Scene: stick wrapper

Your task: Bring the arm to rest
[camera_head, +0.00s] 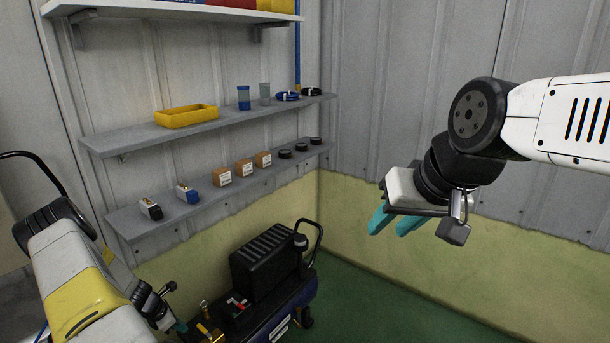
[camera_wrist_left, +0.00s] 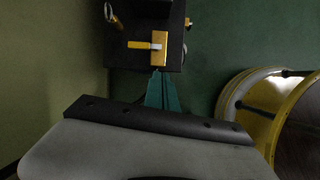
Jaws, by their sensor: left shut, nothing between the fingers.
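My left gripper (camera_head: 181,326) is low at the bottom left of the head view, beside the black and blue compressor (camera_head: 268,262). Its teal fingers are partly hidden there. In the left wrist view the fingers (camera_wrist_left: 162,84) are together, with nothing between them, and point towards a black block with a yellow fitting (camera_wrist_left: 146,46). I cannot tell whether they touch it. My right gripper (camera_head: 393,226) hangs in free air at the right of the head view, in front of the wall. Its two teal fingers point down, apart and empty.
Grey wall shelves carry a yellow tray (camera_head: 187,115), cups, small brown boxes (camera_head: 245,167) and black discs. A white shelf (camera_head: 170,12) is above. A round yellow-rimmed object (camera_wrist_left: 262,95) is at the right of the left wrist view. Green floor (camera_head: 365,308) is clear right of the compressor.

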